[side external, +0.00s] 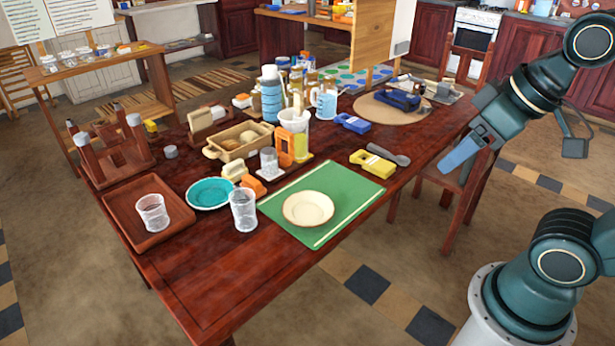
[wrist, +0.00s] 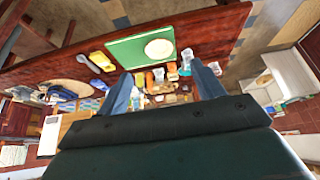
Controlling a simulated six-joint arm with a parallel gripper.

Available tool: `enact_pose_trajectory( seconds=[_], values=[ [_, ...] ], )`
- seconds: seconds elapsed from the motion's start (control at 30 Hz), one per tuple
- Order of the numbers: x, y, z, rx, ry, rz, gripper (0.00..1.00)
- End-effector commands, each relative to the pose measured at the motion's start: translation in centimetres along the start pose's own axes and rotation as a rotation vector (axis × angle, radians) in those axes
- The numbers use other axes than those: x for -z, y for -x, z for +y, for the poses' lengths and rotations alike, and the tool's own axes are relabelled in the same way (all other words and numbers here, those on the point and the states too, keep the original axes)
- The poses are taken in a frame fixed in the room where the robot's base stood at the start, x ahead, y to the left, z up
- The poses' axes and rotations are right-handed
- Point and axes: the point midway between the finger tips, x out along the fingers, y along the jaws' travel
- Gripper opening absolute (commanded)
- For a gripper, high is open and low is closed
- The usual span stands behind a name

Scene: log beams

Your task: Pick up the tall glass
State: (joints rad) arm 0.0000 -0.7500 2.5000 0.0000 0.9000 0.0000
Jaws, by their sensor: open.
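A clear tall glass (side external: 243,210) stands upright on the wooden table between the teal plate (side external: 209,193) and the green mat (side external: 340,195). A smaller clear glass (side external: 268,160) stands farther back. My gripper (side external: 460,155) is empty, high beyond the table's right edge and far from the glasses. In the wrist view my gripper (wrist: 164,82) has its blue fingers spread apart, with the mat (wrist: 125,50) and small table items seen beyond them.
A cream plate (side external: 308,209) lies on the mat. Behind the tall glass are an orange block (side external: 254,185), a bread basket (side external: 237,142), a pitcher (side external: 296,132) and a blue bottle (side external: 271,95). The table's front left is clear.

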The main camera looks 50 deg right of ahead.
Motion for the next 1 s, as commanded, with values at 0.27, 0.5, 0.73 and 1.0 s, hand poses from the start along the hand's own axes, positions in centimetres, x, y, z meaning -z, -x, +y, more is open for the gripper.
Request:
enact_pose_trajectory(
  seconds=[0.27,0.5,0.73,1.0],
  values=[
    [0.5,0.0,-0.1,0.002,-0.016,-0.002,0.68],
    [3.3,-0.2,-0.6,0.019,-0.127,-0.021,0.68],
    [8.0,-1.1,-1.4,0.042,-0.322,-0.056,0.68],
    [13.7,-3.5,-2.3,0.065,-0.565,-0.105,0.68]
  ],
)
